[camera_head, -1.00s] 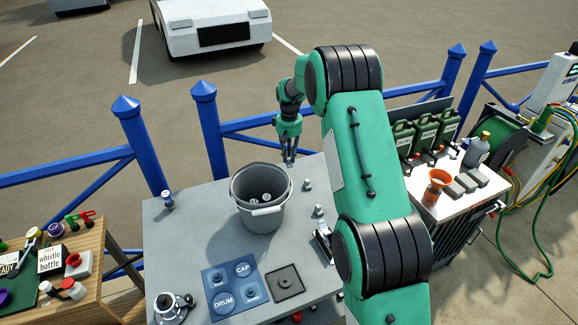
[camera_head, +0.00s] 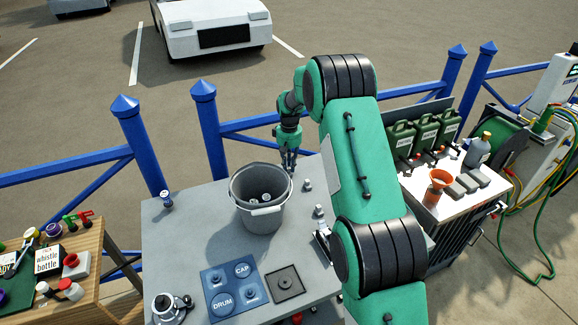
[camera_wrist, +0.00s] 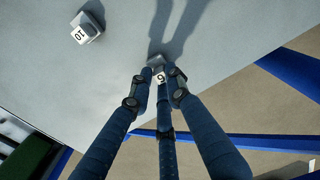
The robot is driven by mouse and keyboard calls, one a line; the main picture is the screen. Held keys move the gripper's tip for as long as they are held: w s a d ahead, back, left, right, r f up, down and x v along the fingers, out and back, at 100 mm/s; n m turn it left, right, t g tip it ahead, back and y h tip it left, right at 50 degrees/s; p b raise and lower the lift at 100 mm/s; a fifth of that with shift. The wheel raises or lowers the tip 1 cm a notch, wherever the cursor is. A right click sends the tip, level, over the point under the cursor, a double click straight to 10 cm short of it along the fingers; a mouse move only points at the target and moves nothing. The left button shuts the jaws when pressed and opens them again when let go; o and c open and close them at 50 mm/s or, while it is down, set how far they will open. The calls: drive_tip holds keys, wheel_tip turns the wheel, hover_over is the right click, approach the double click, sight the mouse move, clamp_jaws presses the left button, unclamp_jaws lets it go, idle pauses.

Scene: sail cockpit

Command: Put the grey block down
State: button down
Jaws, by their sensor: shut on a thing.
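My gripper (camera_head: 289,168) is low over the far side of the grey table, just behind the bucket's right rim. In the wrist view the fingers of my gripper (camera_wrist: 159,86) are closed around a small grey block (camera_wrist: 156,63) with a white label that reads 6 or 9. The block is near the table's edge; I cannot tell whether it touches the top. The head view does not show the held block clearly. Another grey block (camera_wrist: 88,25), labelled 10, stands apart on the table at the upper left of the wrist view.
A grey bucket (camera_head: 259,200) with things inside stands close to my gripper. Small grey pieces (camera_head: 307,185) stand right of it. A blue panel (camera_head: 235,287) and dark square plate (camera_head: 285,283) lie in front. Blue railing (camera_head: 250,122) runs behind the table.

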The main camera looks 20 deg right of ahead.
sight(289, 168)
drive_tip(key=c, duration=1.7)
unclamp_jaws()
drive_tip(key=shift+o, duration=0.2)
wheel_tip(289, 168, up, 12)
drive_tip(key=p, duration=0.3)
drive_tip(key=shift+r, duration=0.15)
